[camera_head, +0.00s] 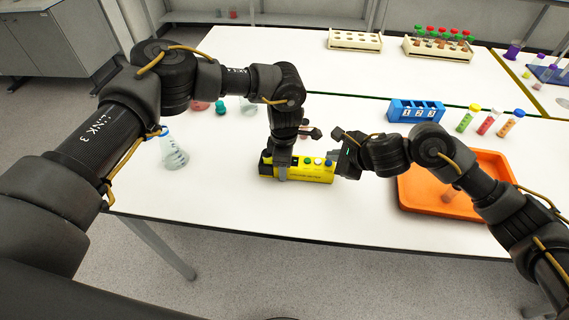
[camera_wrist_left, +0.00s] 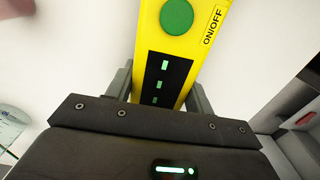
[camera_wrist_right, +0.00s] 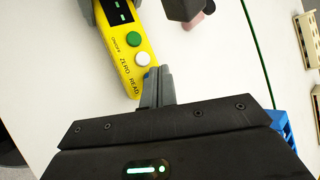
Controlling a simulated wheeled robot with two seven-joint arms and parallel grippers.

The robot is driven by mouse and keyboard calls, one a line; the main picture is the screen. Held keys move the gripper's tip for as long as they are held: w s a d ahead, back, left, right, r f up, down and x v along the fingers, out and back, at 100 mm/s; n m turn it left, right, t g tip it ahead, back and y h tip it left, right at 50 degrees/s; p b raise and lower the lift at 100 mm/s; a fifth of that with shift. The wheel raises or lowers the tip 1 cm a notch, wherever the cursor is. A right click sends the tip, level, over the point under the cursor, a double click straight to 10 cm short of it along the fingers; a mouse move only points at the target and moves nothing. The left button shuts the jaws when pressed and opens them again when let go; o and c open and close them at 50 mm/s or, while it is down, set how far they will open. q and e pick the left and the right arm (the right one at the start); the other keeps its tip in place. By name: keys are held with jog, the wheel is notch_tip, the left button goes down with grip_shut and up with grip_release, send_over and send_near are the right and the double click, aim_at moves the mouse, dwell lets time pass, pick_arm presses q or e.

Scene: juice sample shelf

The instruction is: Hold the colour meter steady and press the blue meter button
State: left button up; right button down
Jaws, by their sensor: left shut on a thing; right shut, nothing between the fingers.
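The yellow colour meter (camera_head: 312,174) lies on the white table. My left gripper (camera_head: 283,172) is shut around its display end; in the left wrist view, the fingers sit on both sides of the meter (camera_wrist_left: 205,60). The green ON/OFF button (camera_wrist_right: 133,39) and white ZERO button (camera_wrist_right: 142,58) show in the right wrist view. The blue READ button (camera_head: 328,162) is at the meter's right end, and in the right wrist view it is mostly hidden by my fingertips. My right gripper (camera_wrist_right: 158,72) is shut and empty, its tips at the blue button; I cannot tell whether they touch it.
An orange tray (camera_head: 420,203) lies to the right. A blue numbered rack (camera_head: 415,110) and several capped tubes (camera_head: 487,122) stand behind it. A flask (camera_head: 173,153) stands at left. Tube racks (camera_head: 438,48) are on the far table. The table front is clear.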

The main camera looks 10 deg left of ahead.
aim_at(332, 166)
jog(key=shift+r, duration=0.1)
notch_tip(332, 166, up, 6)
jog(key=shift+f, duration=0.1)
dwell(0.5)
dwell(2.1)
pick_arm(q)
jog(key=o, duration=1.3)
notch_tip(332, 166, up, 12)
